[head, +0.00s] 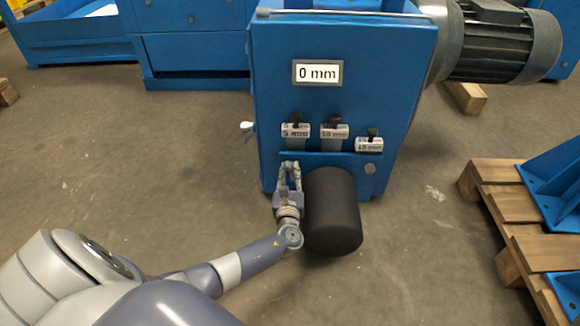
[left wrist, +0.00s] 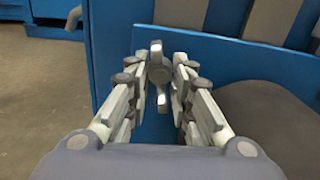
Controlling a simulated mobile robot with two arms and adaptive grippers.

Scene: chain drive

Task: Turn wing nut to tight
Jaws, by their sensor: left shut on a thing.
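The wing nut (left wrist: 159,75) shows in the left wrist view as a dark round hub with two pale wings, one pointing up and one down. It sits in front of the blue face of the housing (head: 345,35). My left gripper (head: 289,168) is at the lower left of that face in the head view, and there its fingers hide the nut. In the left wrist view my left gripper (left wrist: 160,80) has a finger on each side of the hub and is shut on the nut. My right gripper is not in view.
A black cylinder (head: 333,215) stands close to the right of my left gripper. A motor (head: 500,45) is at the upper right. A wooden pallet (head: 510,225) is at the right.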

